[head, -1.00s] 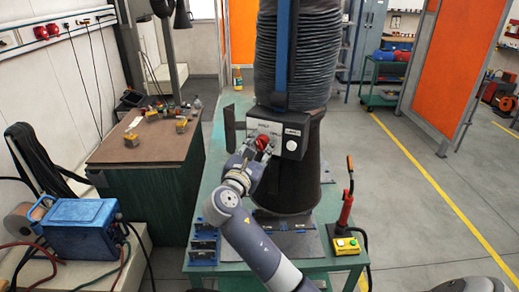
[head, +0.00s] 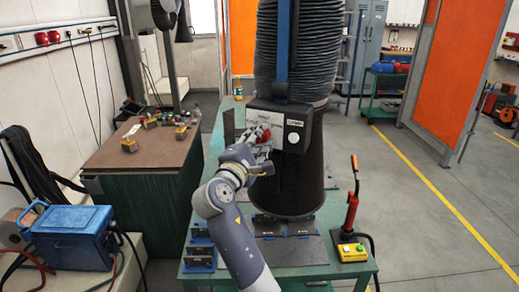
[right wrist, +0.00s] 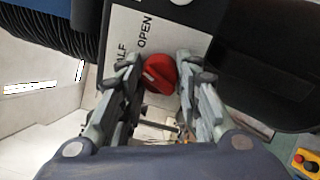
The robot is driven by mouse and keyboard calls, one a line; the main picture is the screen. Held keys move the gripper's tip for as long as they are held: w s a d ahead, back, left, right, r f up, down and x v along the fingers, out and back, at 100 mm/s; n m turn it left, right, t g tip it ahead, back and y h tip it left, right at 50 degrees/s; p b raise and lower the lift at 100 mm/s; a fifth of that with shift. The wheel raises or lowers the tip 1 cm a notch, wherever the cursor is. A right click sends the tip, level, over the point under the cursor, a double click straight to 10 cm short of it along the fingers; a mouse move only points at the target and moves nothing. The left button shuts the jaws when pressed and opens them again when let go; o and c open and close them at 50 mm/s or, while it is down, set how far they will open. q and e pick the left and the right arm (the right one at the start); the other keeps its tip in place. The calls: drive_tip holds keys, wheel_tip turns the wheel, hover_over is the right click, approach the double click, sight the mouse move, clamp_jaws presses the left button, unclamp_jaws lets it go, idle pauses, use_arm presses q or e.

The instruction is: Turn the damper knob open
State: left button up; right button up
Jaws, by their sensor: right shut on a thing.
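The red damper knob (head: 265,135) sits on the front of a dark control box (head: 294,122) on the fume hood. My right gripper (head: 261,141) reaches it from the lower left. In the right wrist view, the fingers of my right gripper (right wrist: 158,75) are shut on the knob (right wrist: 160,72), one on each side. A pale label plate (right wrist: 142,32) beside the knob carries the words "OPEN" and, partly hidden, "HALF", turned sideways in this view. I cannot tell which mark the knob points to. My left gripper is out of view.
The green welding table (head: 345,268) below holds dark fixture blocks and a red-handled tool (head: 352,200) with a yellow button box. A brown-topped bench (head: 117,158) and a blue welder (head: 72,232) stand left. The floor right is open.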

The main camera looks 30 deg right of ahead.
drive_tip(key=shift+f+m+b, duration=0.1)
drive_tip(key=shift+m+b, duration=1.7)
drive_tip(key=shift+m, duration=0.4)
drive_tip(key=o, duration=1.1)
